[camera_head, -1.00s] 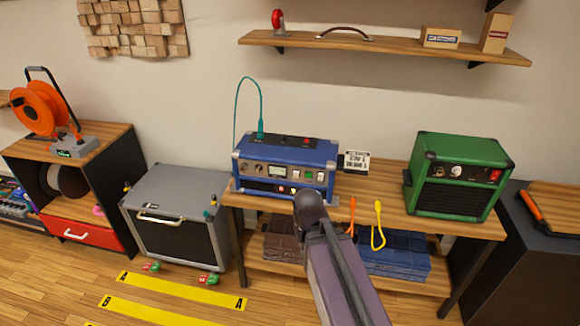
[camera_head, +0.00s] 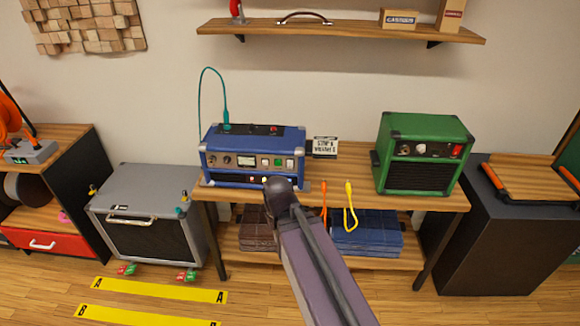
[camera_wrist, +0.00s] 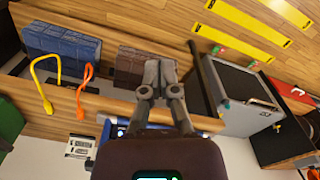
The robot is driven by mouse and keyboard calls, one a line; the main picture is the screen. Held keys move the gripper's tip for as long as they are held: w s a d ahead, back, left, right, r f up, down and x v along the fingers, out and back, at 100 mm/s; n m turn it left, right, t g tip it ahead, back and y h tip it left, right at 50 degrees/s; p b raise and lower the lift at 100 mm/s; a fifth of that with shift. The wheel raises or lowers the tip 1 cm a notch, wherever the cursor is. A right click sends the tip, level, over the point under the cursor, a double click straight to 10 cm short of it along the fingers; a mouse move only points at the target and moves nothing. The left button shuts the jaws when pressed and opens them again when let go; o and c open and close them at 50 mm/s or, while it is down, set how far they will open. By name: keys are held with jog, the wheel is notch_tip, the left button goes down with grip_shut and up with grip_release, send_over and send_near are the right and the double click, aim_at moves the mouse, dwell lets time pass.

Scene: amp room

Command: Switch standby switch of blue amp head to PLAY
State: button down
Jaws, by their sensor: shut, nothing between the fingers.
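The blue amp head (camera_head: 253,143) stands on the wooden bench at left of centre in the head view. Its front panel carries knobs, a meter (camera_head: 247,161), a green-lit switch (camera_head: 278,162) and a pale switch (camera_head: 290,163). I cannot tell which control is the standby switch or read its setting. My arm reaches up to the amp's lower front and covers part of it. In the wrist view my gripper (camera_wrist: 157,85) is shut and empty. A bit of the blue amp (camera_wrist: 118,132) shows behind my wrist there, with most of it hidden.
A green amp (camera_head: 425,153) stands right on the bench (camera_head: 350,175). A small sign (camera_head: 325,147) is beside the blue amp. A teal cable (camera_head: 203,95) rises from its top. Orange (camera_head: 324,190) and yellow (camera_head: 350,207) loops hang at the bench front. A grey cabinet (camera_head: 145,213) stands left.

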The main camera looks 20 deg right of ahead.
aim_at(290, 162)
jog(key=w+a+f+m+t+y+b, duration=0.1)
jog(key=w+a+m+t+y+b, duration=0.15)
jog(key=w+t+b, duration=0.45)
jog(key=w+a+f+m+t+y+b, duration=0.1)
jog(key=w+a+m+t+y+b, duration=0.15)
jog(key=w+t+b, duration=0.45)
jog(key=w+d+m+t+h+b, duration=0.3)
jog(key=d+m+h+b, duration=0.6)
jog(key=m, duration=0.8)
jog(key=w+d+h, duration=0.1)
jog(key=d+h, duration=0.2)
jog(key=d, duration=0.1)
jog(key=shift+f+m+t+h, duration=0.15)
jog(key=shift+m+t+h, duration=0.25)
jog(key=shift+p+x, duration=0.85)
jog(key=shift+x, duration=6.15)
jog(key=shift+d, duration=0.1)
